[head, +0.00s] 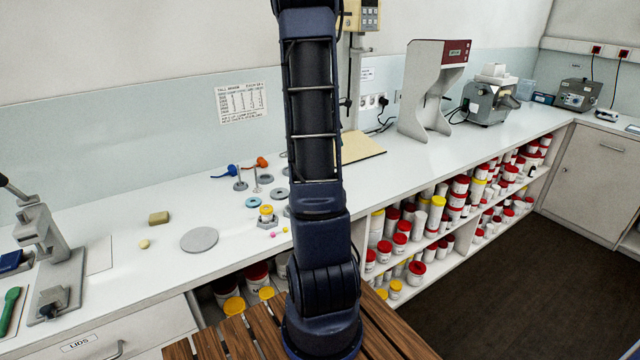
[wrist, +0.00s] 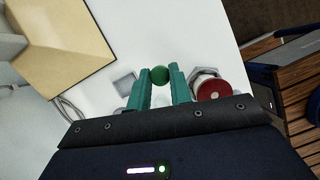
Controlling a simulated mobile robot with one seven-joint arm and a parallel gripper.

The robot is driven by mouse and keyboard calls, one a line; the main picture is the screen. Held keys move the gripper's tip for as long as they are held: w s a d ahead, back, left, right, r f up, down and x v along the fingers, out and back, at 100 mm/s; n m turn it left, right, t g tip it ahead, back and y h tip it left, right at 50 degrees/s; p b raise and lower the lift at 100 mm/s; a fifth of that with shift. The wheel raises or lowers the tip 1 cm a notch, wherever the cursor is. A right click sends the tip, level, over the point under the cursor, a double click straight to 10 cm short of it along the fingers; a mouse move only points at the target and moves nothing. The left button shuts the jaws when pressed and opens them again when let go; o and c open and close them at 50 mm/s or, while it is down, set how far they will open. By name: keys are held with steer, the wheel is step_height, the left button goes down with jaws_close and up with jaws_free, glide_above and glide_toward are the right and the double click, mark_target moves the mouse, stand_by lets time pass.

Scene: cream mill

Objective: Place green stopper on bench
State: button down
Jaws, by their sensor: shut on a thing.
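The green stopper (wrist: 160,75) is a small round green piece in the wrist view. My gripper (wrist: 160,78) has teal fingers shut on it, one on each side, near their tips. The white bench (wrist: 150,35) lies beneath the gripper in the wrist view. It also runs along the wall in the head view (head: 165,275). I cannot tell the gap between stopper and bench. In the head view my arm hides the gripper and the stopper.
A grey square piece (wrist: 124,84) lies left of the fingers and a red-topped jar (wrist: 213,88) right of them. A tan board (wrist: 65,45) is at upper left. A grey disc (head: 200,240) and small parts lie on the bench. Shelves of jars (head: 437,212) are below.

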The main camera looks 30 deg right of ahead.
step_height(320, 180, down, 17)
steer(key=shift+f, duration=0.1)
stand_by(0.5)
steer(key=shift+f, duration=0.15)
steer(key=c, duration=1.3)
jaws_free()
